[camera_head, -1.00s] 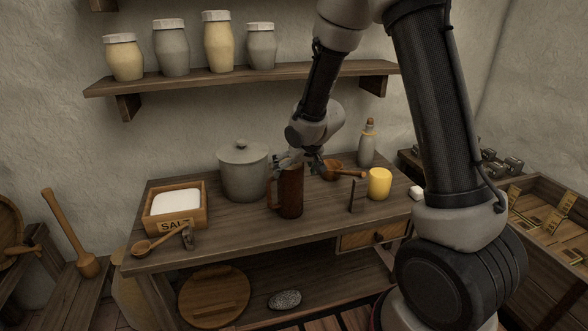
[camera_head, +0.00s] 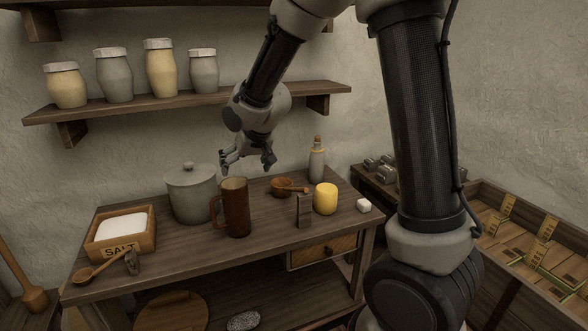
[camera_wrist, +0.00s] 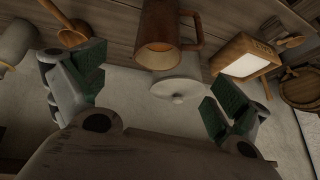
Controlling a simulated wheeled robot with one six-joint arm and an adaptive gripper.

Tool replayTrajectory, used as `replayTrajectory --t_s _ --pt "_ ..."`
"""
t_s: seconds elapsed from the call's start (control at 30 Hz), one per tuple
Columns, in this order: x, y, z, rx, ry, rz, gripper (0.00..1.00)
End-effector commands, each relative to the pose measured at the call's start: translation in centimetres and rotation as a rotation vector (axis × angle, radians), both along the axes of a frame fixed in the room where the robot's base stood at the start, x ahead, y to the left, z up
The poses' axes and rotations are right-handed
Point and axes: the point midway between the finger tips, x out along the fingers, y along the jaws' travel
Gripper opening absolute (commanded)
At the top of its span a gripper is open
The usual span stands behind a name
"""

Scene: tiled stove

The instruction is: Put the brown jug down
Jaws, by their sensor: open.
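The brown jug (camera_head: 236,208) stands upright on the wooden table (camera_head: 190,246), in front of the grey lidded pot (camera_head: 190,195), with its handle to the left. In the wrist view the jug (camera_wrist: 167,28) shows its open mouth, with the handle to the right. My gripper (camera_head: 247,161) is above and behind the jug, open and empty. In the wrist view my gripper's green-padded fingers (camera_wrist: 145,95) are spread wide, with nothing between them touching. The jug is apart from both fingers.
A salt box (camera_head: 122,243) and wooden spoon stand at the table's left. A wooden ladle (camera_head: 283,187), a dark upright block (camera_head: 304,211), a yellow cup (camera_head: 325,199) and a bottle (camera_head: 317,165) stand right of the jug. A shelf with jars (camera_head: 119,76) hangs above.

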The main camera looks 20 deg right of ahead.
Motion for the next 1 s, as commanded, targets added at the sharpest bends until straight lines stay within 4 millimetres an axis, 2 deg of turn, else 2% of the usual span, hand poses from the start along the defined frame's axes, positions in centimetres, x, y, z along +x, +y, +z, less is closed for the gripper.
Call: replayTrajectory --t_s 0.13,0.27,0.37,0.4,0.47,0.5,0.6,0.7,0.8,0.9,1.0 --pt "-0.7 -1.1 1.0 -0.009 0.000 -0.008 0.98" --pt "-4.0 -5.3 4.5 -0.044 0.009 -0.036 0.98" --pt "-9.0 -9.7 7.7 -0.080 0.032 -0.063 0.98" --pt "-11.4 -11.4 8.7 -0.094 0.045 -0.072 0.98" --pt "-15.2 -13.6 9.9 -0.110 0.066 -0.082 0.98" --pt "-17.7 -14.7 10.5 -0.119 0.081 -0.086 0.98" --pt "-23.5 -16.8 11.2 -0.133 0.115 -0.088 0.98" --pt "-28.1 -17.8 11.3 -0.139 0.143 -0.083 0.98" --pt "-31.0 -18.2 11.1 -0.140 0.162 -0.077 0.98" --pt "-32.3 -18.3 10.9 -0.141 0.172 -0.072 0.98" --pt "-32.7 -18.4 10.9 -0.141 0.176 -0.070 0.98"
